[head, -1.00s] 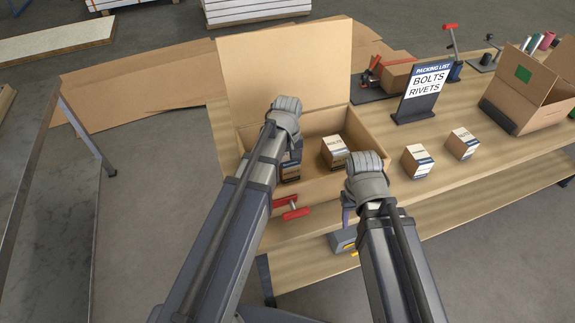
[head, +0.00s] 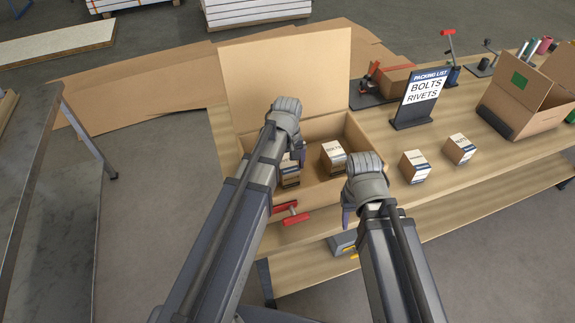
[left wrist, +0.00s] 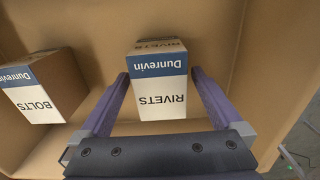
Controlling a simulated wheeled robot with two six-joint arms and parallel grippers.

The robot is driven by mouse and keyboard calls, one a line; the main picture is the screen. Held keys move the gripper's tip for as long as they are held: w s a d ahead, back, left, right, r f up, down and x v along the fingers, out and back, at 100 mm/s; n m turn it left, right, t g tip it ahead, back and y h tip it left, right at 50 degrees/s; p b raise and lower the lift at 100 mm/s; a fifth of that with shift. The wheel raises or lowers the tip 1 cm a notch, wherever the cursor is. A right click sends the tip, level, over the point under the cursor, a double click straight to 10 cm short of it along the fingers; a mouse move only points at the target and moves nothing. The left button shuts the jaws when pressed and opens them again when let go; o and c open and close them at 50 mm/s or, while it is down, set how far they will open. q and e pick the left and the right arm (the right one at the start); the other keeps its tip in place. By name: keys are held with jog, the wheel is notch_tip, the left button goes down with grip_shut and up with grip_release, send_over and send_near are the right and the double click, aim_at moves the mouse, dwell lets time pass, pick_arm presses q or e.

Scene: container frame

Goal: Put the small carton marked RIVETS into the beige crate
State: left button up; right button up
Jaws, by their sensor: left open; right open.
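The small RIVETS carton (left wrist: 160,90), white with a blue band, is inside the beige crate (head: 320,195). In the left wrist view it lies between the open fingers of my left gripper (left wrist: 161,76), with a gap at the right finger. In the head view the carton (head: 290,177) is partly hidden by my left gripper (head: 287,150). The BOLTS carton (left wrist: 43,88) also sits in the crate, to the right in the head view (head: 333,158). My right gripper (head: 348,212) is in front of the crate's right corner, open and empty.
Two small cartons (head: 415,166) (head: 460,149) stand on the bench (head: 440,205) right of the crate. A packing list sign (head: 421,98) reads BOLTS, RIVETS. An open cardboard box (head: 530,95) is at the right.

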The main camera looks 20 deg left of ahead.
aim_at(287, 164)
pick_arm(q)
notch_tip(287, 164, up, 10)
jog(key=p, duration=0.8)
jog(key=shift+f+p, duration=0.1)
jog(key=shift+p, duration=0.25)
jog(key=s+d+m+y, duration=0.1)
jog(key=s+d+m, duration=0.9)
jog(key=s, duration=0.4)
jog(key=shift+s+d+m, duration=0.15)
jog(key=shift+d+m, duration=0.1)
jog(key=shift+m, duration=0.05)
